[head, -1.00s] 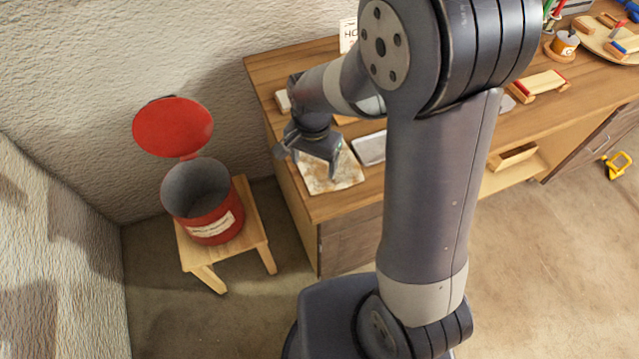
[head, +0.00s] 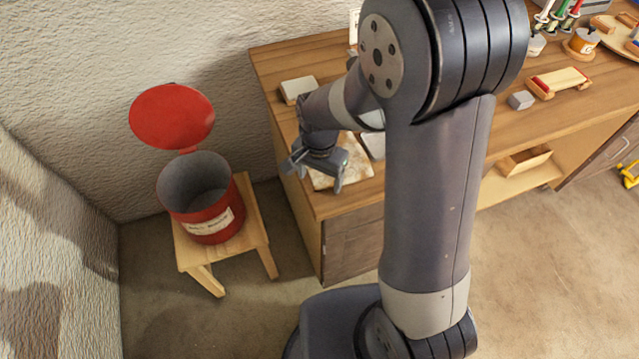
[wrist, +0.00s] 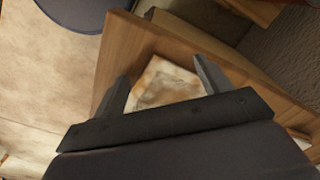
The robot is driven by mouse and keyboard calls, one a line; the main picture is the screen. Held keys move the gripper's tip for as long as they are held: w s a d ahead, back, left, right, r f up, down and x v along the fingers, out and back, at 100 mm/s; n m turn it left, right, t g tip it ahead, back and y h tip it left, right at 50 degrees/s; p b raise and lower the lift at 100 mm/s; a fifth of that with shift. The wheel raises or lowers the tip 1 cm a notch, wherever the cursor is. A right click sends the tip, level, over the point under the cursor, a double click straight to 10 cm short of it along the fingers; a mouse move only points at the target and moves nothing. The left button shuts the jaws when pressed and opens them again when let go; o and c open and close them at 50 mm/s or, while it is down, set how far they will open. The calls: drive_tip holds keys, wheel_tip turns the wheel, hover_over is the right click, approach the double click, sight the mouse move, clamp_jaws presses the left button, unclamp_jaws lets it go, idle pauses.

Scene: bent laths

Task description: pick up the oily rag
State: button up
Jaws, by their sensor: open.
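The oily rag (head: 352,162) is a pale cloth with brown stains, lying flat near the left front corner of the wooden bench. My gripper (head: 318,180) is above the rag's left part and hides some of it. In the wrist view the rag (wrist: 162,82) shows between the two spread fingers of my gripper (wrist: 160,85). The gripper is open and holds nothing. I cannot tell how high the fingertips are above the cloth.
A red bin (head: 207,215) with its red lid (head: 172,116) raised stands on a wooden stool (head: 250,215) left of the bench. A pale block (head: 298,88) lies at the bench's back left. A grey block (head: 521,100) and a wooden toy (head: 560,80) lie farther right.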

drive_tip(key=shift+f, duration=0.15)
drive_tip(key=shift+c, duration=0.2)
drive_tip(key=c, duration=1.4)
clamp_jaws()
wheel_tip(320, 180, up, 12)
drive_tip(key=p, duration=0.9)
wheel_tip(320, 180, up, 9)
drive_tip(key=p, duration=0.3)
